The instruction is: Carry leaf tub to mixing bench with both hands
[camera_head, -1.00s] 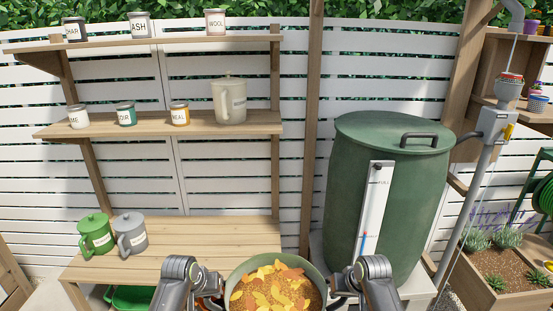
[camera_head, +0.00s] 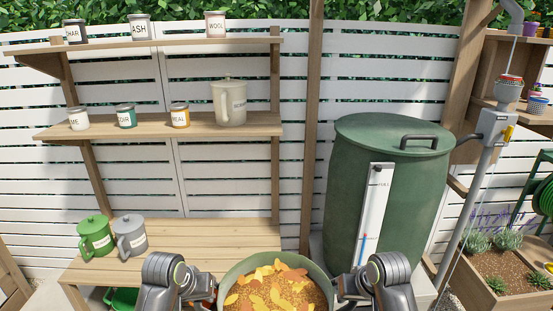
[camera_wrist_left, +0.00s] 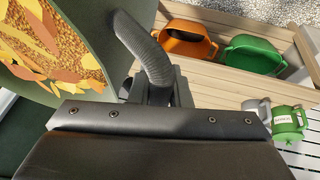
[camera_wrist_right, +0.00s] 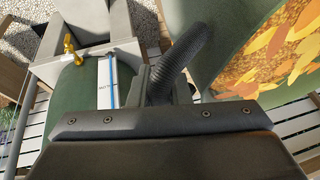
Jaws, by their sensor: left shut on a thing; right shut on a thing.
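The leaf tub (camera_head: 232,272) is a round green tub filled with orange and yellow leaves over brown crumbly matter. It is at the bottom centre of the head view, its lower part cut off by the frame. My left gripper (camera_head: 208,289) is shut on the tub's left handle, a dark ribbed loop seen in the left wrist view (camera_wrist_left: 146,48). My right gripper (camera_head: 344,286) is shut on the right handle, which shows in the right wrist view (camera_wrist_right: 180,62). The tub looks roughly level. A slatted wooden bench (camera_head: 190,236) stands beyond it to the left; its label is not shown.
A green mug (camera_head: 95,238) and a grey mug (camera_head: 130,238) stand on the bench's left end. Its right part is clear. Shelves (camera_head: 190,127) with labelled jars hang above. A large green barrel (camera_head: 400,200) stands right. Orange (camera_wrist_left: 188,42) and green (camera_wrist_left: 250,55) containers show below.

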